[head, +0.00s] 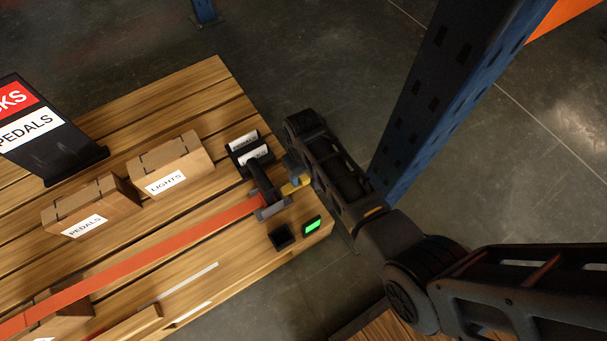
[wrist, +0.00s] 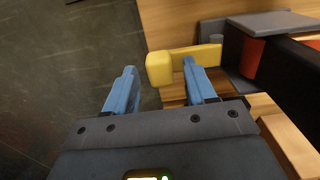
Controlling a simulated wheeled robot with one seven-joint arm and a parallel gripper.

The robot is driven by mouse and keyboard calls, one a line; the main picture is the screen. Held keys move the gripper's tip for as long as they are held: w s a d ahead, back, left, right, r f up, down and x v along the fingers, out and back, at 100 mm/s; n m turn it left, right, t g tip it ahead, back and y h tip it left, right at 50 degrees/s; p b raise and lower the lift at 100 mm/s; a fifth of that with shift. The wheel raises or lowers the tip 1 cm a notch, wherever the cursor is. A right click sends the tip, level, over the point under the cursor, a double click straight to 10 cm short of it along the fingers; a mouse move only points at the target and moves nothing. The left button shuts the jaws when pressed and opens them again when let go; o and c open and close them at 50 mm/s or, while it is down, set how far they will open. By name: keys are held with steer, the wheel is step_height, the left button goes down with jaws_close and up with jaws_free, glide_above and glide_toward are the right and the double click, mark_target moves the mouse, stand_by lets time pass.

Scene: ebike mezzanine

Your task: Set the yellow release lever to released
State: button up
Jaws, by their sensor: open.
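The yellow release lever (wrist: 183,62) sticks out from the side of a dark ratchet block (wrist: 246,45) in the wrist view. My gripper (wrist: 160,75) is open, with two blue fingers. The lever's yellow end lies ahead of the gap between the fingers, and the right finger's tip is close to or at the lever's underside. I cannot tell whether they touch. In the head view my gripper (head: 294,165) is mostly hidden behind my wrist.
An orange strap (head: 150,250) runs across the wooden pallet (head: 185,90) to the ratchet. Boxes marked LIGHTS (head: 170,165) and PEDALS (head: 92,205) stand left. A small green-lit display (head: 312,225) is near the edge. A blue rack post (head: 440,95) stands right of my arm.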

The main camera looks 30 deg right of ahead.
jaws_close()
stand_by(0.6)
